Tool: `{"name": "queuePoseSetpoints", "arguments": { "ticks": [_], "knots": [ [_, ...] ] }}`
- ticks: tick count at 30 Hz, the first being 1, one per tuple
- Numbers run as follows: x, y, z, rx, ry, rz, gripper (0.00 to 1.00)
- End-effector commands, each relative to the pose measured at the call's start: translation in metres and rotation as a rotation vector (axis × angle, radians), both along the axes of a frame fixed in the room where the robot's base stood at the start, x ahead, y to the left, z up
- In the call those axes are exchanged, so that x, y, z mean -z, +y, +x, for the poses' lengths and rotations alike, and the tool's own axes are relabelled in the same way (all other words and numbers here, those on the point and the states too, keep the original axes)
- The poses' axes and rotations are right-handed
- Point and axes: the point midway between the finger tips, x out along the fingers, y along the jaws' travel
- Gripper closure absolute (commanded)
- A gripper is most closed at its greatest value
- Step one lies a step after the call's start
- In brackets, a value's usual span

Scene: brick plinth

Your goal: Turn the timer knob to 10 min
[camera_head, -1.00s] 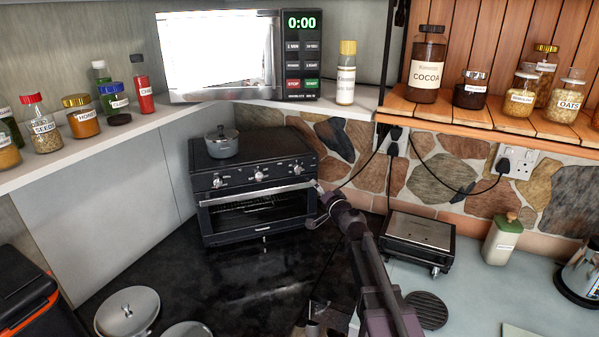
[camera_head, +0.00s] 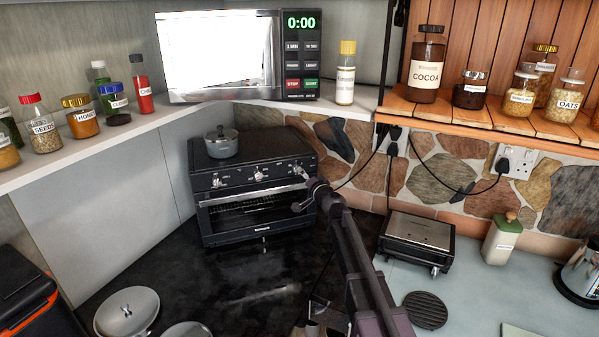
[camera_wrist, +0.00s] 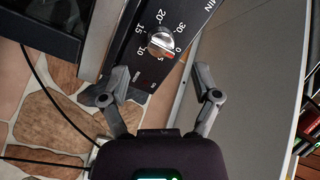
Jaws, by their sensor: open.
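The timer knob (camera_wrist: 160,42) is a silver knob with a red mark on the black oven panel in the wrist view. Its printed scale shows 30, 20, 15, 10 and 0. The red mark points down and right, close to the 0. My gripper (camera_wrist: 160,97) is open, with one finger on each side below the knob in the picture. The fingers are apart from the knob. In the head view the black toaster oven (camera_head: 222,228) stands in the corner, and my arm reaches to the right end of its knob row. The timer knob there is largely hidden by my gripper.
A grey pot (camera_head: 221,146) sits on the oven. A microwave (camera_head: 302,65) stands on the shelf above. A contact grill (camera_head: 418,238) is right of my arm, and cables hang behind it.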

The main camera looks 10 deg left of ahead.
Motion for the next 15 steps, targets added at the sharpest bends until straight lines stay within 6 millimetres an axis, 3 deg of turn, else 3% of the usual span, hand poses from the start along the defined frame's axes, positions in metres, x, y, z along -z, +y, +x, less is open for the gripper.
{"name": "queuePoseSetpoints", "arguments": {
  "ticks": [6, 15],
  "knots": [
    [0.000, 0.016, 0.028, 0.001, 0.000, 0.000, 0.20],
    [0.000, 0.025, 0.039, 0.000, 0.000, 0.000, 0.20]
  ]
}}
